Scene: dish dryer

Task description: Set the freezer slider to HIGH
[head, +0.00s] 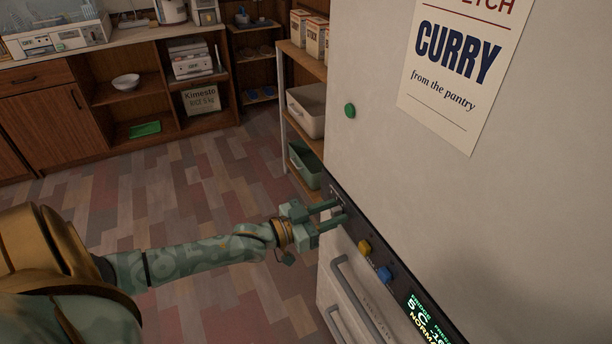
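The dark control strip (403,291) runs along the front of the pale fridge-freezer at the right. My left gripper (338,210) reaches the strip's far end; its two green fingers are apart. The slider appears to be at that end, by the fingertips, but it is small and mostly hidden. I cannot tell its setting or whether the fingers touch it. A green-lit display (424,316) reads 5 C and "NORMA", cut off by the frame. My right gripper is out of view.
A freezer drawer handle (361,300) juts out below the strip. A shelf with bins (306,112) stands beyond the fridge. The floor (190,210) around my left arm is clear.

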